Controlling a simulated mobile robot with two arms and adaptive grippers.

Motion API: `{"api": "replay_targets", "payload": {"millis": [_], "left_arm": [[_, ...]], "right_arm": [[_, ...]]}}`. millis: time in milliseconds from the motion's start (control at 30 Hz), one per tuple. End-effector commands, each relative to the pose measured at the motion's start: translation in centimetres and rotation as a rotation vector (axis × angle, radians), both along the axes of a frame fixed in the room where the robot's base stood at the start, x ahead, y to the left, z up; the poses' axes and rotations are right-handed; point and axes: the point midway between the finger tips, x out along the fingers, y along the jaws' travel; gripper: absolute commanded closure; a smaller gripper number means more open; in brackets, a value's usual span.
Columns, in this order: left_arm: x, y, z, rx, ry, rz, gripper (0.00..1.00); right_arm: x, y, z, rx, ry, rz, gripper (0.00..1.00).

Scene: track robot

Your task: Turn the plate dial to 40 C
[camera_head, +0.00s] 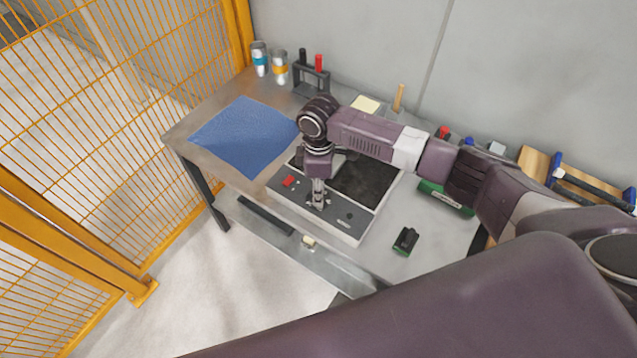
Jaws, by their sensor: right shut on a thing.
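The hot plate (346,229) stands on the workbench, with a pale body, a dark square top and a grey front panel. A red switch (289,181) sits at the left of the panel and a small dark knob shows to the right. My right gripper (317,204) points down at the middle of the panel, its fingers shut on the plate dial. The dial is mostly hidden by the fingers, and its setting cannot be read. My left gripper is not in view.
A blue mat (243,135) lies at the left. Two cans (279,67) and a rack with red and black handles (311,80) stand at the back. A dark green object (405,240) lies right of the plate. An orange mesh fence (120,90) borders the left.

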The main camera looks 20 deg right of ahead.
Motion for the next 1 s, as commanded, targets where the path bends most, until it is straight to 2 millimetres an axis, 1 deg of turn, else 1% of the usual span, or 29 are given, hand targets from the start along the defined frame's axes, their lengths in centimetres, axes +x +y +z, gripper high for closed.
{"api": "replay_targets", "payload": {"millis": [33,400,700,1000], "left_arm": [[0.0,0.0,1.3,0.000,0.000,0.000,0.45],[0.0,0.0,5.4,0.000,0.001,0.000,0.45],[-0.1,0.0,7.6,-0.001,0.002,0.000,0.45],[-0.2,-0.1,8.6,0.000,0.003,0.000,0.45]], "right_arm": [[0.0,0.2,0.8,0.004,0.001,-0.044,1.00],[0.0,0.1,0.6,0.003,0.000,-0.393,1.00],[0.1,0.0,0.5,0.002,-0.002,-0.620,1.00],[0.2,0.0,0.4,0.003,-0.005,-0.744,1.00]]}}
